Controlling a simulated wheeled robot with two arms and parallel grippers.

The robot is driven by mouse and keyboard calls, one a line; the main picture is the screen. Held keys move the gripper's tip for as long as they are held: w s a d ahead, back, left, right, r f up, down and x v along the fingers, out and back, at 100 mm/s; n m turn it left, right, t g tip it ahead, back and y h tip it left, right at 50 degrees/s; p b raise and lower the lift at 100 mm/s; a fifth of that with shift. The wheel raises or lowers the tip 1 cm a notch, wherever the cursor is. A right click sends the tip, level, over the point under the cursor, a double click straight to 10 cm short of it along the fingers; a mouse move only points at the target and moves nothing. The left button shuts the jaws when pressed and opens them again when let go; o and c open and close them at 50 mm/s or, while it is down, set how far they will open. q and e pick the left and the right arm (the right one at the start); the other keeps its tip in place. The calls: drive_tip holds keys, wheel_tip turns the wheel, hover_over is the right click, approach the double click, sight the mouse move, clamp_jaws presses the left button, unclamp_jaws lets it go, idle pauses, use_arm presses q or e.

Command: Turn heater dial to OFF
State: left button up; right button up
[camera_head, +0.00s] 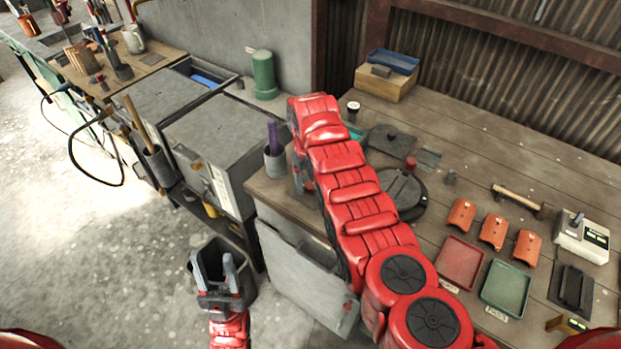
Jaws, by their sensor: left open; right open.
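I cannot clearly pick out the heater dial. A grey metal unit with a pale front panel (206,182) stands left of the wooden workbench; small dark details show on the panel, but I cannot read any dial setting.
The grey cup (275,164) is at the bench's left edge. The workbench holds a red tray (460,262), a green tray (507,288), several orange pieces and a white device (582,238). The floor at left is clear.

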drive_tip(key=shift+f, duration=0.5)
clamp_jaws()
